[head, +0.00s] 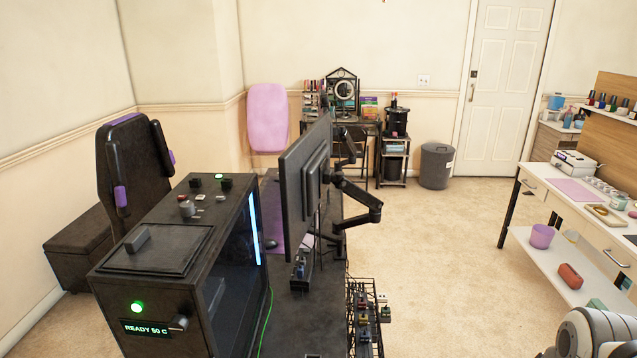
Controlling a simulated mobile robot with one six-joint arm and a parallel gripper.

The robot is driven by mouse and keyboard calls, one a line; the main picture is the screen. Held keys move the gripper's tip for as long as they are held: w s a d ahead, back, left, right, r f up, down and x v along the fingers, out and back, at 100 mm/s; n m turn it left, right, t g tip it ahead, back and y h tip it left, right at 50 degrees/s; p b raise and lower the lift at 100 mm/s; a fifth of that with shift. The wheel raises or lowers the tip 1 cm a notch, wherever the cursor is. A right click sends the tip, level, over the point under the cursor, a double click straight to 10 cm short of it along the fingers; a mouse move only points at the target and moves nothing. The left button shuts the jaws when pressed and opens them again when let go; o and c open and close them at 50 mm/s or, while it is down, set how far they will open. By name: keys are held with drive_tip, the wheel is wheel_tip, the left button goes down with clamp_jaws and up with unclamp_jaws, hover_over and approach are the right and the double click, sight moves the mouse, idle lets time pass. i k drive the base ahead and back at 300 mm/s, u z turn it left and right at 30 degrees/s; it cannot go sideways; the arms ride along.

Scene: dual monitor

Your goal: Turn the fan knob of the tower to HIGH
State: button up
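The black computer tower (110,287) stands on the desk at the lower left. Its near face has a lit green button (137,307), a small display (146,328) reading "READY 50 C", and a grey knob-like part (180,323) beside the display. A round silver knob (186,209) sits on the tower's top, near several small switches. I cannot tell which of these is the fan knob, and no HIGH mark is readable. My gripper is not in view; only a rounded grey-white part of my arm shows at the lower right corner, far from the tower.
A monitor (303,180) on a black arm stands right of the tower. A wire rack (362,325) with small items hangs at the desk's right edge. A black chair (125,165) is behind the tower. Open carpet (440,260) lies between desk and white workbench (570,205).

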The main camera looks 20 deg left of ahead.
sight(187, 209)
drive_tip(key=z, duration=0.85)
drive_tip(key=k, duration=1.55)
drive_tip(key=u, duration=1.75)
drive_tip(key=i, duration=0.6)
